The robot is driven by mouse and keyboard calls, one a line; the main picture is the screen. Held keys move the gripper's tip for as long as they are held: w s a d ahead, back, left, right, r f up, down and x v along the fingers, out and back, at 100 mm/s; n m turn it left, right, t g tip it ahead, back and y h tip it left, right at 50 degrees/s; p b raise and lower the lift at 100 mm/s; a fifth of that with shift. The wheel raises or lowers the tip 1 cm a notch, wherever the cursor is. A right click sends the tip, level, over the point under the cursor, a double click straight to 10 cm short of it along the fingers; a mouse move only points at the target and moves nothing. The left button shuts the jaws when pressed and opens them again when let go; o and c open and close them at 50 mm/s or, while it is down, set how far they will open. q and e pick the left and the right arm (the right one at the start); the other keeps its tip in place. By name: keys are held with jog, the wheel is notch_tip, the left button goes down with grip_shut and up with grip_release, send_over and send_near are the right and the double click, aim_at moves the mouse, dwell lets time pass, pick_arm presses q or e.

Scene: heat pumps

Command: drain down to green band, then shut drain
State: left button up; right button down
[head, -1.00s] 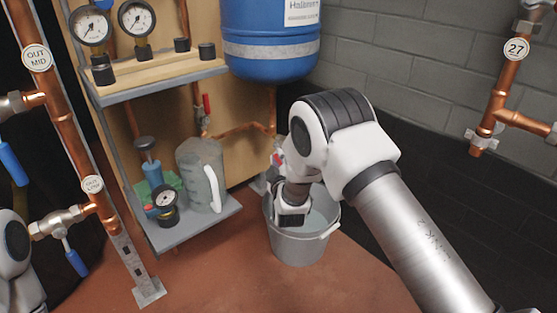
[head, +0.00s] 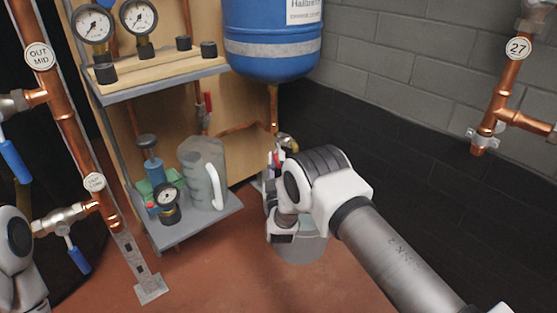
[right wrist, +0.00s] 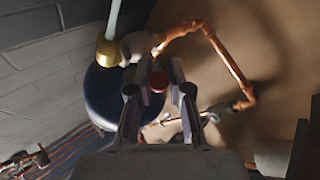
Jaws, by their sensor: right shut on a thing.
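The drain fitting (head: 287,143) sits below the blue vessel (head: 272,40), beside the copper pipe. In the right wrist view its brass outlet (right wrist: 107,52) has a pale straight streak (right wrist: 113,18) running from it, like water or a tube. My right gripper (head: 271,163) points up beside the drain. In the right wrist view its fingers (right wrist: 158,88) are closed about a red drain handle (right wrist: 158,80). A grey bucket (head: 302,248) stands on the floor below, partly hidden by my arm. Two round gauges (head: 93,23) (head: 139,17) show; I cannot make out a green band. My left gripper is out of view.
A shelf (head: 205,228) left of the bucket holds a clear jug (head: 203,172), a small gauge (head: 167,200) and a blue hand pump (head: 150,160). Copper pipes with blue-handled valves (head: 77,258) stand at the left. Red floor lies open in front.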

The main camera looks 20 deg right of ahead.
aim_at(275, 154)
jog(key=shift+w+a+f+m+h, duration=0.1)
jog(key=shift+w+a+m+h, duration=0.05)
jog(key=shift+m+h, duration=0.25)
jog(key=shift+t, duration=0.3)
jog(key=c, duration=1.1)
grip_release()
jog(key=shift+w+a, duration=0.1)
notch_tip(275, 154, up, 10)
